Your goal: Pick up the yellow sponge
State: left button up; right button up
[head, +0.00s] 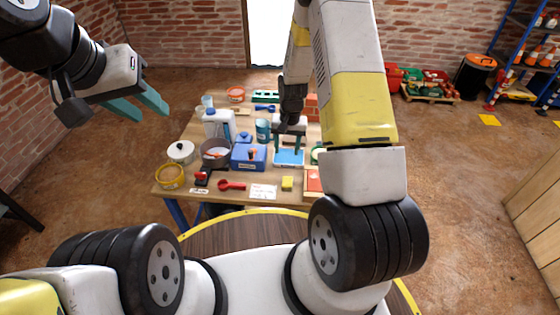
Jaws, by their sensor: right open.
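The yellow sponge (287,183) is a small block lying near the front edge of the wooden table (240,198), right of a white label card. My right gripper (287,150) points down over the blue tray (289,158), farther back on the table than the sponge. Its teal fingers are apart with nothing seen between them, and I cannot tell whether they touch the tray. My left gripper (152,114) hangs in the air at the upper left, away from the table, with its teal fingers apart and empty.
Bottles, pots and bowls crowd the table's left side.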

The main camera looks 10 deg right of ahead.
aim_at(287, 181)
jog(key=shift+g, duration=0.4)
jog(key=f, duration=1.1)
jog(key=s+f, duration=0.1)
jog(key=f, duration=0.5)
jog(key=shift+d+f, duration=0.1)
grip_shut()
jog(key=shift+r, duration=0.65)
notch_tip(287, 181, up, 2)
jog(key=shift+r, duration=0.15)
jog(key=s+a, duration=0.2)
jog(key=s, duration=0.5)
jog(key=s+a+r, duration=0.1)
jog(key=s+a, duration=0.1)
jog(key=s, duration=0.6)
jog(key=shift+s+a+r, duration=0.2)
jog(key=shift+s+r, duration=0.05)
